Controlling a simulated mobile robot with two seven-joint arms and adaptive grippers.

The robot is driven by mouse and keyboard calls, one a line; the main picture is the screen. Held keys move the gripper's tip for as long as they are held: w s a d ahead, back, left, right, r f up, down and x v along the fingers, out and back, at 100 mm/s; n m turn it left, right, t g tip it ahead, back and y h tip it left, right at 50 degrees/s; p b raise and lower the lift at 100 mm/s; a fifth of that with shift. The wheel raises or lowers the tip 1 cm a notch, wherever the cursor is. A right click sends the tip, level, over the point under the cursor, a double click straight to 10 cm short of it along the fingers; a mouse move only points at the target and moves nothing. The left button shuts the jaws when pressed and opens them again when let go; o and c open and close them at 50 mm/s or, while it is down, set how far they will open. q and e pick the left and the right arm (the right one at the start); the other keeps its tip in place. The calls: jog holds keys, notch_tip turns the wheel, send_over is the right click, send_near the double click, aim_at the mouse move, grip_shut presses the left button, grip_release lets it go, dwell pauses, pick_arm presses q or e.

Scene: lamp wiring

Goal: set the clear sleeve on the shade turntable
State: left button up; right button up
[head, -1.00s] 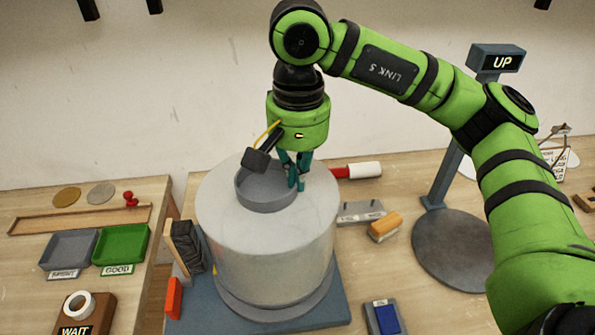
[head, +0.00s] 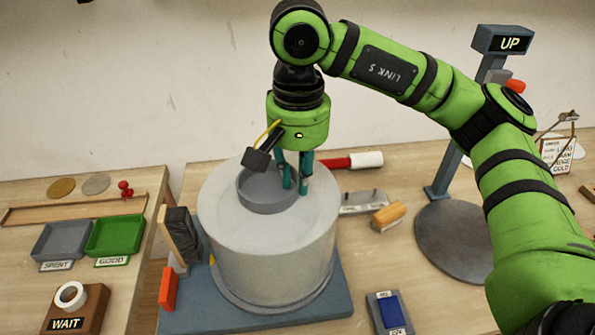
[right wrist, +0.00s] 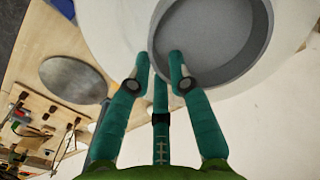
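The pale sleeve (head: 270,245), a wide, cloudy upright cylinder with a grey collar (head: 268,205) on top, stands upright on the round grey turntable (head: 278,303). It hides most of the turntable. My right gripper (head: 295,178) is at the right side of the collar, pointing down, its fingers spread. In the right wrist view, the fingers (right wrist: 160,68) are apart near the collar rim (right wrist: 158,35), one overlapping the opening and one outside it. Nothing shows clamped between them. My left gripper is not in view.
The turntable sits on a blue base (head: 325,308). A dark block (head: 181,235) and an orange block (head: 168,288) stand close on its left.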

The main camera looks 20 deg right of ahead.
dwell(0.3)
notch_tip(320, 180, up, 12)
dwell(0.6)
dwell(0.4)
